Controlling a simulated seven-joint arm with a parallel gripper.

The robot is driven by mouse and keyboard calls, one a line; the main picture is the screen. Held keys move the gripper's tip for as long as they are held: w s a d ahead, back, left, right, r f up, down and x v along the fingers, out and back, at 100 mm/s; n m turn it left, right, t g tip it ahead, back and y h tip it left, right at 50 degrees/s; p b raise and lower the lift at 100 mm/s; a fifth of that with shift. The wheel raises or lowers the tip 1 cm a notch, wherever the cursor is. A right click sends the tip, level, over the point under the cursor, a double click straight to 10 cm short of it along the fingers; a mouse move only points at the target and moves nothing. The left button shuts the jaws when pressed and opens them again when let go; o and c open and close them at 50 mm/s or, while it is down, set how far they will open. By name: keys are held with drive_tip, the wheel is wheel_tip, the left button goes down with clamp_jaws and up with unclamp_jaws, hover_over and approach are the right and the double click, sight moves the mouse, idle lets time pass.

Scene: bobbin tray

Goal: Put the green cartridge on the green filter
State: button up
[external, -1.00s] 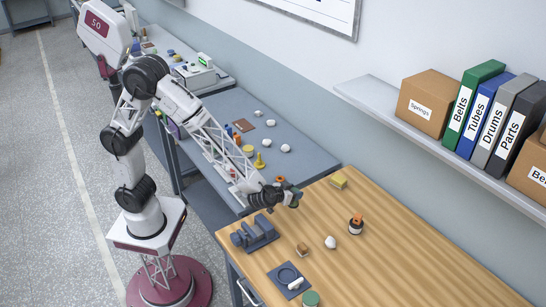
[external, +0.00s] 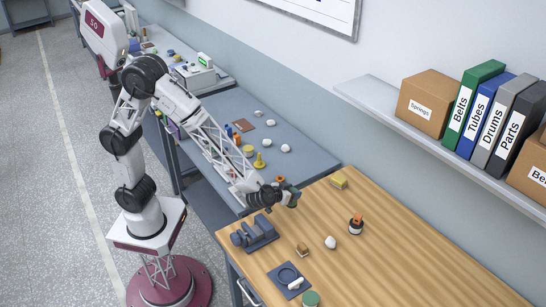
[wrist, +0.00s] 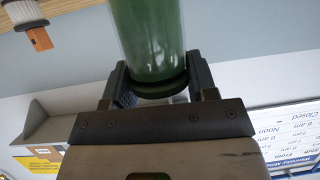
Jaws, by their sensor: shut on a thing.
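My gripper (wrist: 157,80) is shut on the green cartridge (wrist: 147,38), a smooth green cylinder with a dark end cap that sits between the fingers in the wrist view. Its far end runs out of that frame. In the external view my gripper (external: 290,198) holds it in the air near the left back edge of the wooden table (external: 430,262), and it is small there. A green-topped round piece (external: 311,298), which looks like the green filter, stands at the bottom edge of the external view, apart from my gripper; its lower part is partly cut off.
The right side is clear.

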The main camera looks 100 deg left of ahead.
wheel_tip(320, 180, up, 11)
drive_tip(key=s+d+m+t+h, duration=0.1)
drive_tip(key=d+m+t+h, duration=0.1)
drive_tip(key=d, duration=3.5)
drive_tip(key=f, duration=0.5)
drive_tip(key=shift+s+d+f, duration=0.25)
drive_tip(key=shift+d+f, duration=0.1)
drive_tip(key=w+d, duration=0.3)
drive_tip(key=w, duration=0.4)
drive_tip(key=w+d+f, duration=0.1)
drive_tip(key=w+d, duration=0.2)
drive_tip(key=w, duration=0.4)
drive_tip(key=shift+w+d+f, duration=0.25)
drive_tip(key=shift+w, duration=0.1)
drive_tip(key=shift+f, duration=1.75)
